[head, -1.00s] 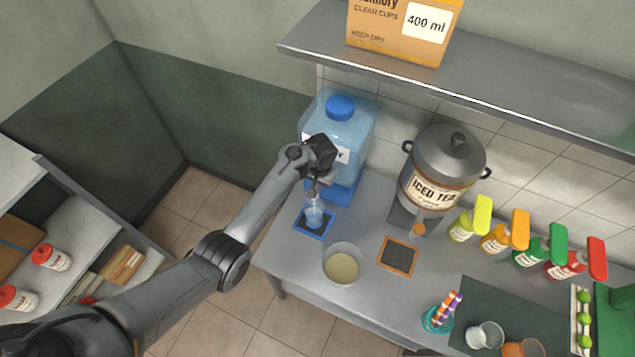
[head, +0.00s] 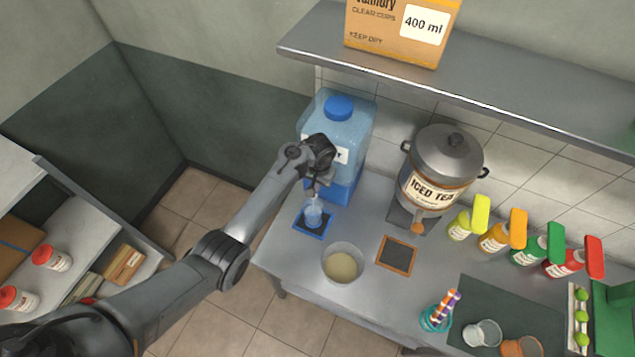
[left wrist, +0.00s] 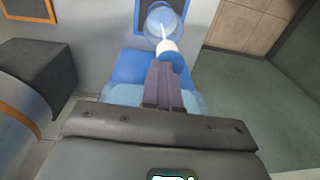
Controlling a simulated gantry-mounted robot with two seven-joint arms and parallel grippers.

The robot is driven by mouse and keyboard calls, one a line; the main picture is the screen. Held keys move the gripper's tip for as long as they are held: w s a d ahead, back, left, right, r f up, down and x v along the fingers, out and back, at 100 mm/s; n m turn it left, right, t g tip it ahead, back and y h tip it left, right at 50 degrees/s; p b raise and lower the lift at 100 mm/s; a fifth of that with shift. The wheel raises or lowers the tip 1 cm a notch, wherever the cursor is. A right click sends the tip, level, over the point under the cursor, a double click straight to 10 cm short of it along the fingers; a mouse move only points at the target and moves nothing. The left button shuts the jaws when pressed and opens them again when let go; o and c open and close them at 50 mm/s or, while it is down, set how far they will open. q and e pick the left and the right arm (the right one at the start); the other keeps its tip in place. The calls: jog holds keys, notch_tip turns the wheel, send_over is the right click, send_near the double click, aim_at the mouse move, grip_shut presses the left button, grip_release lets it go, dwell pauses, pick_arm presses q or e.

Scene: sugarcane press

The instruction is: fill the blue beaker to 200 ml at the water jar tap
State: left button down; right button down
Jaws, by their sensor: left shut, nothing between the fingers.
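The water jar (head: 345,125) is a blue, clear container with a blue cap, at the back of the counter. The blue beaker (head: 314,216) stands upright on the blue-edged dark mat (head: 325,233) beneath the jar's tap. In the left wrist view the beaker (left wrist: 157,20) shows beyond the white and blue tap (left wrist: 168,48), with a pale stream running down into it. My left gripper (head: 317,188) is at the tap. Its fingers (left wrist: 166,70) are shut with nothing between them, close against the tap. The beaker's level marks are too small to read. My right gripper is out of view.
A bowl of pale contents (head: 343,264) stands in front of the mat. An orange-edged mat (head: 397,256) and the iced tea urn (head: 437,165) are to the right. Several coloured bottles (head: 497,238) line the back. A metal shelf (head: 450,85) hangs above.

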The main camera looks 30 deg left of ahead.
pick_arm(q)
notch_tip(320, 180, up, 4)
jog(key=p, duration=0.4)
jog(key=shift+s+r+p, duration=0.1)
jog(key=shift+s+p, duration=0.05)
jog(key=shift+p, duration=0.2)
notch_tip(320, 180, up, 9)
jog(key=b, duration=0.2)
jog(key=shift+d+r, duration=0.2)
jog(key=shift+d, duration=0.25)
